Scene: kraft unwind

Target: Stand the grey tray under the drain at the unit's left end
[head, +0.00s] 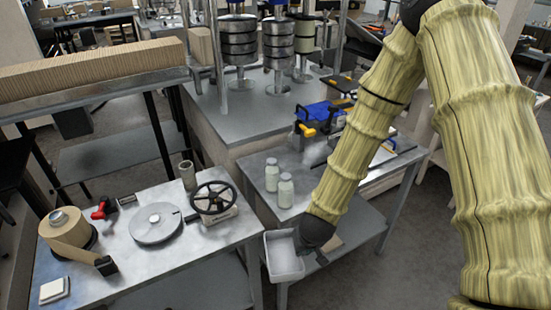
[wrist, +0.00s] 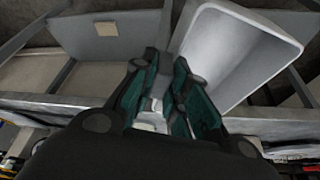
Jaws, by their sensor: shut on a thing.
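The grey tray (head: 284,262) is a pale, open, rectangular tray, held in the gap between the two benches at the front edge of the right one. My gripper (head: 302,250) is at its right side, mostly hidden by my wrist in the head view. In the wrist view the tray (wrist: 243,52) is tilted in the picture to the right of the fingers, and my gripper (wrist: 168,62) is shut on its near edge. A blue unit with yellow parts (head: 318,116) stands farther back on the right bench. I cannot make out its drain.
Two white-capped jars (head: 279,178) stand on the right bench (head: 262,207) between tray and unit. The left bench (head: 185,245) carries a handwheel (head: 214,198), a disc (head: 156,223) and a tape roll (head: 68,228). Weight stacks (head: 238,40) stand behind. My arm covers part of the right bench.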

